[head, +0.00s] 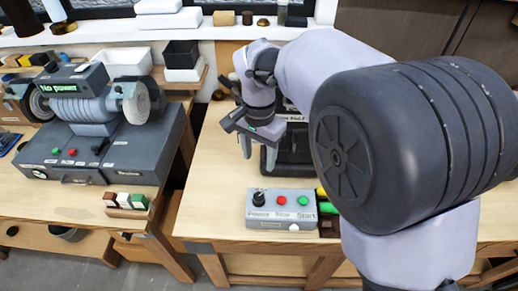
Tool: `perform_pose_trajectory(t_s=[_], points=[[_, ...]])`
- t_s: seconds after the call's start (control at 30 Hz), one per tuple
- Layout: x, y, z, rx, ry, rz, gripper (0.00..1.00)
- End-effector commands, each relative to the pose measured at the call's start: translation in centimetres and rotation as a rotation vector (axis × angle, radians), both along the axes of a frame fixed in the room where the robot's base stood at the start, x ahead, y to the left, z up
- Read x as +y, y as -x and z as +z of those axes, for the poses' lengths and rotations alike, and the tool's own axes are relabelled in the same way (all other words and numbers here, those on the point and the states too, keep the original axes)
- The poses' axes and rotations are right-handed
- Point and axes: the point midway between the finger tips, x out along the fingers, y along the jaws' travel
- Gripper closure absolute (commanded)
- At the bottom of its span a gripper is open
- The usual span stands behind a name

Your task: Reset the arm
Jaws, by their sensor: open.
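My arm reaches in from the right and bends over the right-hand workbench. My gripper (268,158) hangs at its end, pointing down, above the bench top behind a grey control box. The jaws are open, and I see nothing between them. The gripper stands just left of a dark machine (291,160), which my arm partly hides. No lamp can be made out.
The grey control box (282,222) with a black knob, red and green buttons sits at the right bench's front. A grinder (90,105) reading "No power" stands on the left bench. A gap separates the benches.

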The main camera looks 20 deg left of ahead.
Motion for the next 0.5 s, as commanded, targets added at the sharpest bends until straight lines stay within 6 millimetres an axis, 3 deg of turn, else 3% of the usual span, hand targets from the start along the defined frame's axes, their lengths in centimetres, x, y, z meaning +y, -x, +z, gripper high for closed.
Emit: perform_pose_trajectory(t_s=[0.5], points=[[-0.37, 0.02, 0.52, -0.005, -0.005, -0.002, 0.48]])
